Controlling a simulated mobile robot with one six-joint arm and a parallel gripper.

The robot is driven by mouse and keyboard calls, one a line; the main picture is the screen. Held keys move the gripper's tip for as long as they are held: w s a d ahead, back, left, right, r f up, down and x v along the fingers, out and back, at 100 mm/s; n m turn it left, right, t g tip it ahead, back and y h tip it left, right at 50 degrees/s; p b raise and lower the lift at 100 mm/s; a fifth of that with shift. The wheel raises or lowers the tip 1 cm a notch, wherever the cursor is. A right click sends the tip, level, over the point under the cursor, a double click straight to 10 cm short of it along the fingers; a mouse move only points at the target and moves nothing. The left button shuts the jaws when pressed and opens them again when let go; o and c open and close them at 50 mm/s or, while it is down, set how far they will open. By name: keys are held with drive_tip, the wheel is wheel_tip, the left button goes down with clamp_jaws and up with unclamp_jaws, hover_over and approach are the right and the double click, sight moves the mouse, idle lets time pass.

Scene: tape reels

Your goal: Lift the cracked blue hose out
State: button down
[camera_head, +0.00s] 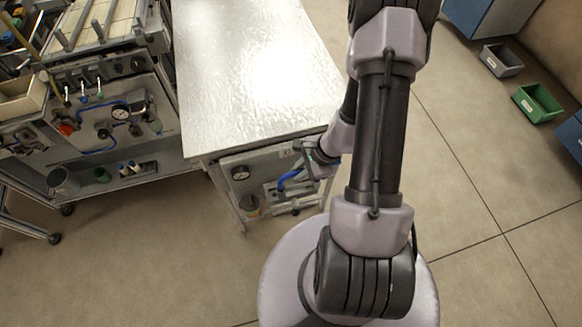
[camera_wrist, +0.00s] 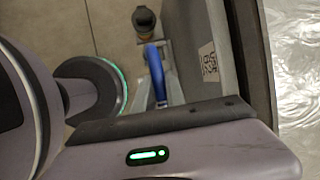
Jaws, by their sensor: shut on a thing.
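The gripped part and the fingertips are mostly hidden, and the crack is too small to make out. I cannot tell whether the hose's lower end is still attached.
The shiny metal table (camera_head: 250,70) stands just above the hose, its front edge close to my arm. A machine cart (camera_head: 110,115) stands left. A green bin (camera_head: 537,102) and grey bin (camera_head: 501,60) sit on open floor at right.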

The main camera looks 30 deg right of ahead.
drive_tip(key=s+d+r, duration=0.2)
drive_tip(key=s+d, duration=0.2)
drive_tip(key=s, duration=0.8)
wheel_tip(320, 180, up, 5)
drive_tip(key=p, duration=0.4)
drive_tip(key=shift+d+r+p, duration=0.1)
drive_tip(key=shift+d+p, duration=0.05)
drive_tip(key=shift+p, duration=0.15)
drive_tip(key=shift+s, duration=0.1)
